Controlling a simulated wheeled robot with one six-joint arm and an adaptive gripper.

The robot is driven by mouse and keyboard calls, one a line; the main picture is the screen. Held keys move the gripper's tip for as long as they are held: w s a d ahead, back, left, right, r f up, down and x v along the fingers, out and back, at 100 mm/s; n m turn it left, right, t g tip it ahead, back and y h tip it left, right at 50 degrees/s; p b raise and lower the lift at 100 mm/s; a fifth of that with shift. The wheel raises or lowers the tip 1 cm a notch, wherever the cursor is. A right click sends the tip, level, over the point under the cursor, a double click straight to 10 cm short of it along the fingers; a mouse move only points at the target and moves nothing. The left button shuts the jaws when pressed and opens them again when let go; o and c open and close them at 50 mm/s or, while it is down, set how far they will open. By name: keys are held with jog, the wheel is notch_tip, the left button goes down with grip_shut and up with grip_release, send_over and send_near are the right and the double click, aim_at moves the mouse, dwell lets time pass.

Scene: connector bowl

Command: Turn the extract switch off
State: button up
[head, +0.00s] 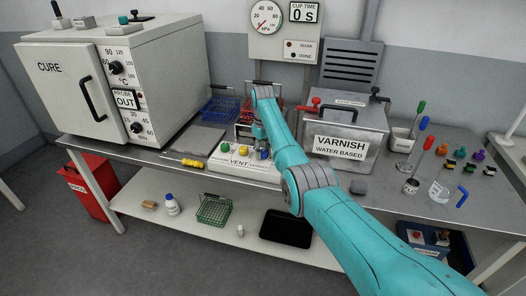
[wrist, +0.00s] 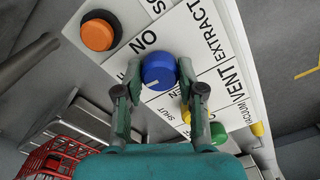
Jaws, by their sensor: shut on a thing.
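A round blue knob (wrist: 158,68) stands on a white panel (wrist: 211,73) marked EXTRACT, VENT and VACUUM. In the wrist view my gripper (wrist: 159,76) has a finger on each side of the knob and is shut on it. A small pale mark shows at the knob's lower left. A large ON label, seen turned around, lies just above left of the knob. In the head view the panel (head: 236,168) lies at the bench's front edge, with my gripper (head: 259,132) over its right part; my arm hides some of it there.
An orange knob (wrist: 98,32), a green knob (wrist: 218,133) and a yellow knob (wrist: 257,129) are near the blue one. In the head view the cure oven (head: 120,75) stands left, the varnish tank (head: 345,135) right, and a blue wire basket (head: 220,109) behind the panel.

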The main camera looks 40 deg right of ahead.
aim_at(263, 151)
jog(key=shift+n, duration=0.7)
jog(key=o, duration=1.1)
jog(key=shift+o, duration=0.2)
jog(key=shift+r, duration=0.1)
notch_tip(263, 151, up, 12)
